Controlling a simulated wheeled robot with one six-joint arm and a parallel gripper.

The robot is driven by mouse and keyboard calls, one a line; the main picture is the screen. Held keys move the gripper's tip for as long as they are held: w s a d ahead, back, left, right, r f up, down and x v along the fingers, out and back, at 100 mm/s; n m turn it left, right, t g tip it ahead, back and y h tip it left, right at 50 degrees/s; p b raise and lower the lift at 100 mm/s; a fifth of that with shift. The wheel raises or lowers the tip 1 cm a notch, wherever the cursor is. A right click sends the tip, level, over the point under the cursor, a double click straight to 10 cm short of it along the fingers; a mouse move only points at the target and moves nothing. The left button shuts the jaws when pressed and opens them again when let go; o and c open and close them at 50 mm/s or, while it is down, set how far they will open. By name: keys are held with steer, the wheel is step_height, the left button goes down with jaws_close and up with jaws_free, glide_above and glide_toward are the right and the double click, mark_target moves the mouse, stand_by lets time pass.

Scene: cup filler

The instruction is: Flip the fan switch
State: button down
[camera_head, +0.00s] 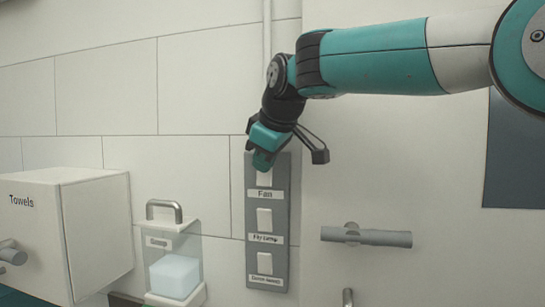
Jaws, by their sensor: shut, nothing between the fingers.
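A grey switch panel (283,222) is fixed upright on the tiled wall. It bears several white rocker switches in a column, each with a label below it. The top one, the fan switch (264,179), has the label "Fan" (265,194) under it. My gripper (263,162) is shut and empty, its tip in front of the upper part of the fan switch and hiding it. I cannot tell whether the tip touches the switch, or which way the switch is tipped.
Below are the "Fly Lamp" switch (264,219) and a lower switch (264,264). A soap dispenser (174,275) and a white towel box (95,215) stand to the left. A grey horizontal handle (380,237) sticks out at the right. A conduit (267,40) runs up the wall.

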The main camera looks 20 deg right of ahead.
steer(key=shift+r+p, duration=0.75)
steer(key=shift+p, duration=0.1)
steer(key=shift+a, duration=0.1)
steer(key=a+v, duration=0.1)
steer(key=v, duration=1.1)
steer(key=shift+s+a+p, duration=0.2)
steer(key=shift+p, duration=0.15)
steer(key=shift+f, duration=0.1)
